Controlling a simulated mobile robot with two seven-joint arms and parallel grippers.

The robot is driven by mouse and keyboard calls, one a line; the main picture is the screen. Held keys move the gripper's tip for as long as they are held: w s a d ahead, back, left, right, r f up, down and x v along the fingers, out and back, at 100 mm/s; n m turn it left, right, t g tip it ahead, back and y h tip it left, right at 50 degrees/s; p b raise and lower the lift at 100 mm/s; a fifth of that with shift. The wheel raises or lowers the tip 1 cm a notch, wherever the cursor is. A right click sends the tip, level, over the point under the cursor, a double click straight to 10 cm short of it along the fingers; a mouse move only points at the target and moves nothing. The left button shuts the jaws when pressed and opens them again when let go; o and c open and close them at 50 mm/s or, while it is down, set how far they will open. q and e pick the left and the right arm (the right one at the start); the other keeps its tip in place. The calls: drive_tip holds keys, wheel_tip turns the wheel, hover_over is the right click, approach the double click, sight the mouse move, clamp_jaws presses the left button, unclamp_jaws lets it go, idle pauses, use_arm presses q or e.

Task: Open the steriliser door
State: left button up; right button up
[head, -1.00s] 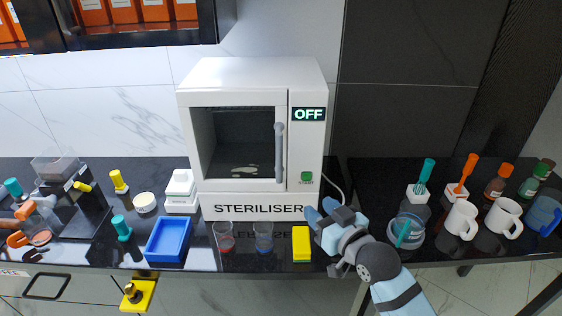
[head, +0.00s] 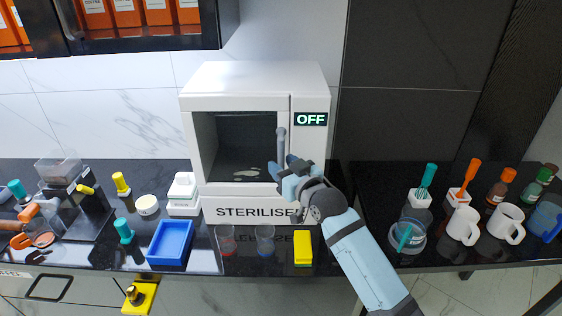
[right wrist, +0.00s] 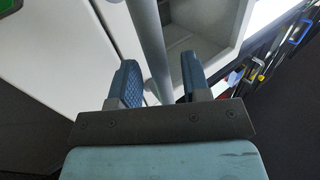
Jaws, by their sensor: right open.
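The white steriliser (head: 255,75) stands on the black counter, with its door shut and its sign reading OFF. The grey vertical door handle (head: 281,140) is at the right side of the door window. My right gripper (head: 281,168) is at the lower part of the handle and hides its lower end. In the right wrist view my right gripper (right wrist: 160,82) is open, with the grey handle bar (right wrist: 152,45) passing between its two fingers. The fingers look apart from the bar. My left gripper is not in view.
Two clear cups (head: 264,240), a yellow block (head: 303,247) and a blue tray (head: 170,243) stand in front of the steriliser. White mugs (head: 463,226) and a glass bowl (head: 408,236) are on the right counter.

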drive_tip(key=shift+w+a, duration=0.35)
drive_tip(key=shift+w, duration=0.15)
clamp_jaws()
drive_tip(key=shift+s, duration=0.1)
